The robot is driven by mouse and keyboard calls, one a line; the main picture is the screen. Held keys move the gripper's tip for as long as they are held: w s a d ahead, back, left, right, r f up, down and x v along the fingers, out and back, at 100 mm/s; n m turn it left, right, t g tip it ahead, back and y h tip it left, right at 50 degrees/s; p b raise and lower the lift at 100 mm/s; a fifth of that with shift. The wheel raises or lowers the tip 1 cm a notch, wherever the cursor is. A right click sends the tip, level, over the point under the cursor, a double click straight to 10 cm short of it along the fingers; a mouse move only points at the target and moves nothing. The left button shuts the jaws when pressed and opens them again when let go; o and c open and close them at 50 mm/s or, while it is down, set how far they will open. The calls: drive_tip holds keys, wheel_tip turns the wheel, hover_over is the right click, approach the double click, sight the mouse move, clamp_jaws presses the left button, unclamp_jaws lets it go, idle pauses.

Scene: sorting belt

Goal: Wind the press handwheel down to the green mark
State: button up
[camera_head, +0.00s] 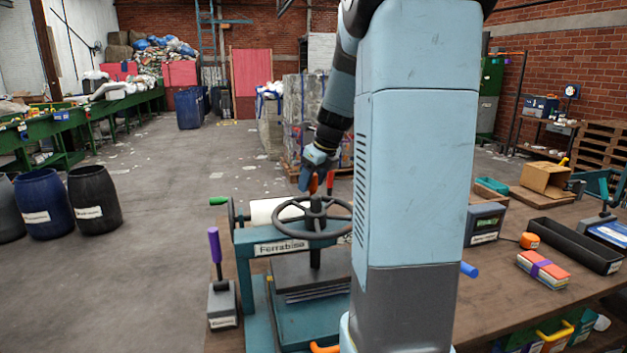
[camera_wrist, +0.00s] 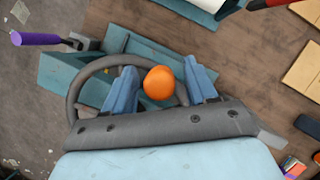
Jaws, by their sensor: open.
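The press (camera_head: 258,236) is a teal frame with a dark platen under it, standing at the table's left end. Its grey handwheel (camera_head: 284,234) lies flat on top on a dark screw. My gripper (camera_head: 318,174) is above the wheel's far side, pointing down. In the wrist view the wheel rim (camera_wrist: 72,98) curves behind my fingers. An orange knob (camera_wrist: 158,83) sits between the two blue fingers of my gripper (camera_wrist: 160,76), with small gaps on both sides. The fingers are open. I cannot make out the green mark; my column hides part of the press's right side.
A purple-handled lever (camera_head: 215,246) stands left of the press, and a green-handled crank (camera_head: 219,201) behind it. On the table to the right are a grey box (camera_head: 484,222), a strapped stack (camera_head: 543,269) and a black tray (camera_head: 575,246). Open floor lies to the left.

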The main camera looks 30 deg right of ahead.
drive_tip(key=shift+c, duration=0.5)
clamp_jaws()
